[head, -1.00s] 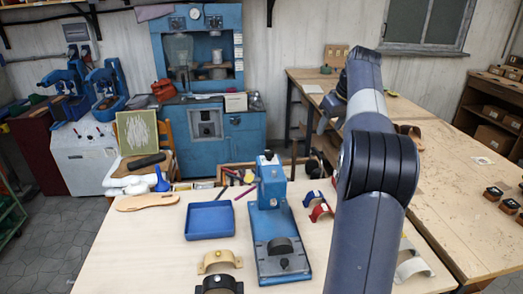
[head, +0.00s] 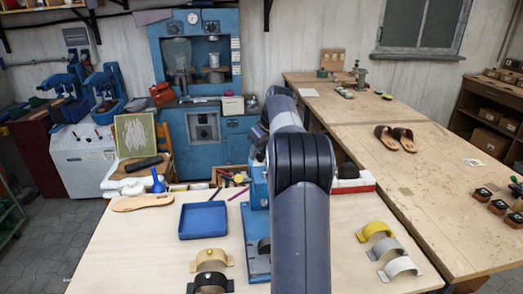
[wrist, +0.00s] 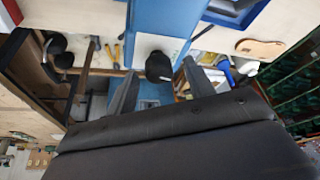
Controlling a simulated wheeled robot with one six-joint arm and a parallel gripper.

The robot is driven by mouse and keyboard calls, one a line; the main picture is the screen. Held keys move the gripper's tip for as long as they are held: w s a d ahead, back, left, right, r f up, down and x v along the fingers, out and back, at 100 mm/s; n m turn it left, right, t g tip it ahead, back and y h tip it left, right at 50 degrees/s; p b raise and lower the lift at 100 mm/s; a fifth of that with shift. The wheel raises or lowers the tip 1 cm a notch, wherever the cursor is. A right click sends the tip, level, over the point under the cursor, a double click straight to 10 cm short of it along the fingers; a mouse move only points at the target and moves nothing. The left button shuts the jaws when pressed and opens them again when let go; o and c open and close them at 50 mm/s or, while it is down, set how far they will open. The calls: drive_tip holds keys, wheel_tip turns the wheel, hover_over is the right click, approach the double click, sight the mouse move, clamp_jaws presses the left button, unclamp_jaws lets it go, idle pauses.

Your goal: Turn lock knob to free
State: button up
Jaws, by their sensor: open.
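A blue press (head: 257,240) stands on the light worktable, and my arm hides most of it in the head view. In the wrist view its blue body (wrist: 165,18) fills the top middle. A round black knob (wrist: 158,67) shows just below it against a pale surface. My gripper (wrist: 161,72) is open, with one dark finger on each side of the knob in the picture. I cannot tell whether the fingers touch the knob or how far off it is. The head view does not show the fingertips clearly, and which way the knob is turned is unclear.
A blue tray (head: 203,220) lies left of the press, with a tan sole (head: 143,203) beyond it. Curved straps, yellow (head: 376,231) and grey, stand at the right. A red, white and black object (head: 352,180) lies behind them. The table between is clear.

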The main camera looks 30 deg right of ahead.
drive_tip(key=c, duration=1)
drive_tip(key=shift+o, duration=0.2)
drive_tip(key=shift+d+r+n+y+p, duration=0.1)
drive_tip(key=shift+r+n+y+p, duration=0.15)
drive_tip(key=shift+n+p, duration=0.75)
drive_tip(key=shift+f+n+y+p, duration=0.25)
drive_tip(key=shift+n+y+p, duration=0.1)
drive_tip(key=shift+n+p, duration=0.15)
drive_tip(key=o, duration=1)
drive_tip(key=shift+c, duration=0.2)
drive_tip(key=shift+r, duration=0.1)
drive_tip(key=b+v, duration=0.1)
drive_tip(key=v, duration=0.9)
drive_tip(key=shift+r, duration=0.35)
